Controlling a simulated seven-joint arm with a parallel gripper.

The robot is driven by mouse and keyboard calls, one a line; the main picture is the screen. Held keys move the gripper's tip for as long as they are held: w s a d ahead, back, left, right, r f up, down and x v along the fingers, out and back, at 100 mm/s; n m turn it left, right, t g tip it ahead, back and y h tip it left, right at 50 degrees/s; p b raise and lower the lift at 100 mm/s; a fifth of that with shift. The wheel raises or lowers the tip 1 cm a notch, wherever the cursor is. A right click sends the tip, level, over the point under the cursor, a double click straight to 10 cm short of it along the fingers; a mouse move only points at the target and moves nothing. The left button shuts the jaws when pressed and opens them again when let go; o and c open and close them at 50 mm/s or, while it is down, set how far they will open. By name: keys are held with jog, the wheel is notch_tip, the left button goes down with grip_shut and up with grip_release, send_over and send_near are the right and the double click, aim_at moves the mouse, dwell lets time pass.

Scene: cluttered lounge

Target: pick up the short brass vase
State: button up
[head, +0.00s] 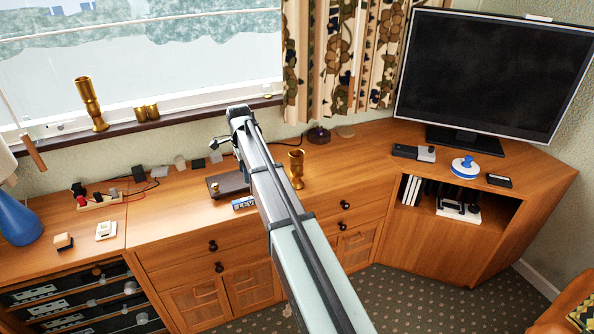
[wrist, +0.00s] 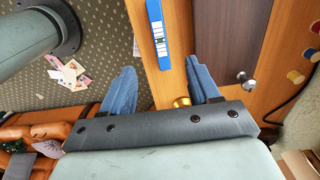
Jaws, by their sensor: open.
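A brass vase (head: 296,168) with a flared top stands upright on the wooden cabinet, just right of my arm in the head view. In the wrist view, a small part of a brass thing (wrist: 181,101) shows beside the right finger; the gripper's dark bar hides the rest. My gripper (wrist: 158,68) is open above the cabinet's front edge, with nothing held between its fingertips. A taller brass vase (head: 90,103) and a low pair of brass cups (head: 147,113) stand on the windowsill.
A dark brown box (head: 228,184) and a blue-striped box (head: 243,203) lie on the cabinet left of my arm. A television (head: 492,75) stands at the right. Cables and small blocks line the back left. The cabinet top right of the brass vase is mostly clear.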

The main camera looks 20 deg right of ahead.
aim_at(298, 171)
jog(key=o, duration=0.5)
